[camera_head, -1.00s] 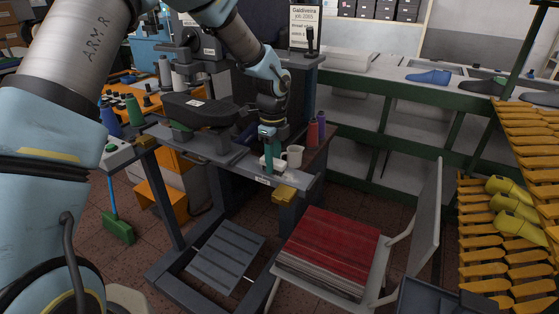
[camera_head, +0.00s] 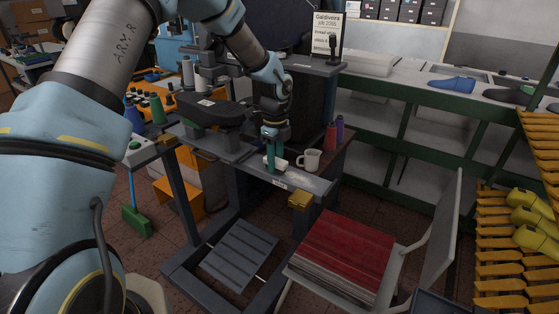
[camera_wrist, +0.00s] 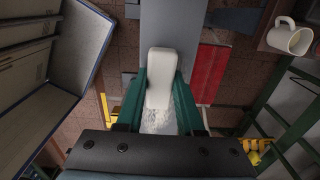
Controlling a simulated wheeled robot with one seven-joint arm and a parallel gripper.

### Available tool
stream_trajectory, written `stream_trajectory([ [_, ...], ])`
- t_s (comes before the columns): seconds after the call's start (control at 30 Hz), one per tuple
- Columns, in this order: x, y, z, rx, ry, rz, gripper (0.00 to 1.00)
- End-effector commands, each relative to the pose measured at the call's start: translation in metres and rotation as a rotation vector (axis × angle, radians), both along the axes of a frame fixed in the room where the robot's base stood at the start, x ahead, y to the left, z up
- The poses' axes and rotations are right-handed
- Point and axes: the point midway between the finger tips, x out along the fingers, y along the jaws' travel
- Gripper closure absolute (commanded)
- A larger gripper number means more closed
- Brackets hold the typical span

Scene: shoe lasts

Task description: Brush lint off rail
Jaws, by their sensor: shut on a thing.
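My gripper (camera_head: 271,166) has green fingers shut on a white block-shaped brush (camera_wrist: 161,77). A bit of the brush also shows beside the fingers in the head view (camera_head: 281,164). It is low over the grey rail (camera_head: 318,187) at the front of the machine stand; whether it touches the rail cannot be told. A pale, speckled patch of lint (camera_head: 300,178) lies on the rail right of the gripper. In the wrist view, whitish specks or bristles show below the block between the fingers; I cannot tell which.
A dark padded machine arm (camera_head: 210,110) is to the left. A chair with a red stack (camera_head: 345,248) stands in front, below the rail.

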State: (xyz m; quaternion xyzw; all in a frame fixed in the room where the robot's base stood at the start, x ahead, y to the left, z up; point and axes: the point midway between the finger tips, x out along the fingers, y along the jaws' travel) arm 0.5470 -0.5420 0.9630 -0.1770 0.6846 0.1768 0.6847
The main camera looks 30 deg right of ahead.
Motion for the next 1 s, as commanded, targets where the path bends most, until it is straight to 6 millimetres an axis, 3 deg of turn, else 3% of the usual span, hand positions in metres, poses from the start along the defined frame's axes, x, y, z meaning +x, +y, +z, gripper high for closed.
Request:
stream_trajectory([
  [0.33, 0.022, 0.013, 0.002, 0.001, 0.0, 0.001, 1.0],
  [0.67, 0.029, -0.001, -0.002, 0.0, 0.0, 0.001, 1.0],
  [1.0, 0.013, -0.01, -0.002, 0.002, 0.002, -0.002, 1.0],
])
